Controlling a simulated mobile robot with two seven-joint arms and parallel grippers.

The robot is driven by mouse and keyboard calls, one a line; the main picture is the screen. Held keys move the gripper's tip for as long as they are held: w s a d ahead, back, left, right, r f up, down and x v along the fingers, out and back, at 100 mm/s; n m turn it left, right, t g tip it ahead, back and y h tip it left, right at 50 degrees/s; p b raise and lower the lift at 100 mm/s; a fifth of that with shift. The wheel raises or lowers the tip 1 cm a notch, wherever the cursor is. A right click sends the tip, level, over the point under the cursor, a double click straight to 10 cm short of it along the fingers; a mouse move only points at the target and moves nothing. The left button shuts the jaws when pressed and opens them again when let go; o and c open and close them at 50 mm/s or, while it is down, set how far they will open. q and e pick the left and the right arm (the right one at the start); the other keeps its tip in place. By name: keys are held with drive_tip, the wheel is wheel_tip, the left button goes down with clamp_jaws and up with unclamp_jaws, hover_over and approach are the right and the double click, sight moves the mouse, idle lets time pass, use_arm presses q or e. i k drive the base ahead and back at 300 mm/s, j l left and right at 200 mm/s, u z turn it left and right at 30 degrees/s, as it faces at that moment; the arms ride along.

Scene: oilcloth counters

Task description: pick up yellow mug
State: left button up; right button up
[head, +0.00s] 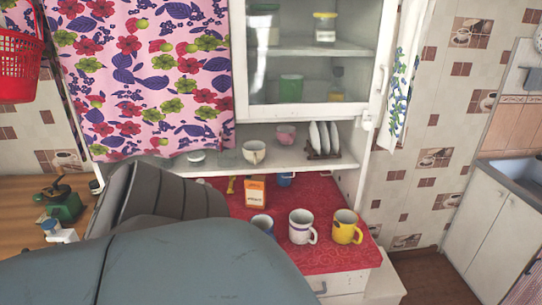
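The yellow mug (342,232) stands upright on the red patterned oilcloth (325,258), near the right front corner of the counter. Its handle is toward the right front and its light inside shows from above. A white mug (299,232) with a dark rim stands just left of it, a small gap apart. My arm, with large blue-grey links, fills the lower left of the head view. Neither gripper shows in this view, and nothing is seen touching the yellow mug.
Behind stand an orange and white box (255,191) and a blue mug (286,180). A shelf (225,172) with cups and plates hangs over the back. The floor (424,271) at right is clear.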

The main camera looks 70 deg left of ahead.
sight(344, 221)
drive_tip(key=u, duration=1.95)
